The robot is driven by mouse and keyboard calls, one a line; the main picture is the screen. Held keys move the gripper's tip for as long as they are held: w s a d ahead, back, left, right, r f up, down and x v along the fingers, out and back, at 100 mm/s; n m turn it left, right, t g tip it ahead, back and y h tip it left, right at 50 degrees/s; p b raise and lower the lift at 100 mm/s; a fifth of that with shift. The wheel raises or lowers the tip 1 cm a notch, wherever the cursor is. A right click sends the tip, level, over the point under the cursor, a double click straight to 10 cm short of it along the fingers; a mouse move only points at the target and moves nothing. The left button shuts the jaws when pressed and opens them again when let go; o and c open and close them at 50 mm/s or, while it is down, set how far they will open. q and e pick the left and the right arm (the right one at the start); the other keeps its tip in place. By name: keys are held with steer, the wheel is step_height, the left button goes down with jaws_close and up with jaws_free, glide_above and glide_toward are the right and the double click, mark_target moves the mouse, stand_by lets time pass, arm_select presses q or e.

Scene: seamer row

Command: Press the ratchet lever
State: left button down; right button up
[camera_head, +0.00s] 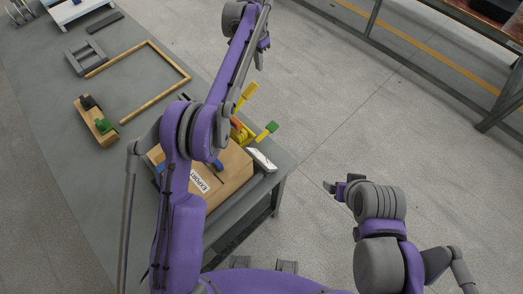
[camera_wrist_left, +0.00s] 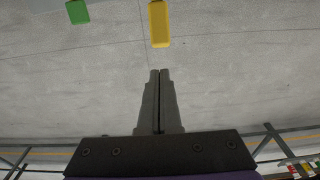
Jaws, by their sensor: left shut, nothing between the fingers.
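A strapping tool with an orange body (camera_head: 240,130) sits at the right side of the cardboard box (camera_head: 232,172), partly behind my left arm. A yellow lever (camera_head: 247,94) sticks up from it, and a green-ended lever (camera_head: 270,128) points right. I cannot tell by name which is the ratchet lever. In the left wrist view the yellow end (camera_wrist_left: 159,24) is ahead of the fingertips, and the green end (camera_wrist_left: 78,11) is to its left. My left gripper (camera_head: 259,63) is shut and empty, apart from both levers. My right gripper (camera_head: 336,188) is over the floor; its opening is unclear.
The grey table (camera_head: 58,128) carries the box near its right corner. A wooden frame (camera_head: 184,78), a grey frame (camera_head: 72,62) and a wooden block (camera_head: 97,128) with black and green parts lie farther left. The floor (camera_head: 315,110) right of the table is clear.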

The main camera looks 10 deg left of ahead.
mark_target(250, 88)
arm_select(q)
steer(key=shift+s+a+r, duration=0.2)
steer(key=shift+s+a, duration=0.05)
steer(key=shift+a, duration=0.25)
steer(key=s+a+r+t+h+b, duration=0.3)
steer(key=s+a+r, duration=0.2)
steer(key=s+a, duration=0.2)
steer(key=shift+s+a, duration=0.25)
steer(key=shift+s, duration=0.5)
arm_select(e)
steer(key=f, duration=0.1)
steer(key=s+f, duration=0.1)
steer(key=f, duration=0.2)
steer(key=shift+s+f, duration=0.1)
steer(key=shift+s, duration=0.15)
arm_select(q)
steer(key=x, duration=1.4)
steer(key=shift+w+d+r, duration=0.1)
steer(key=shift+w+r, duration=0.05)
steer(key=shift+w, duration=0.15)
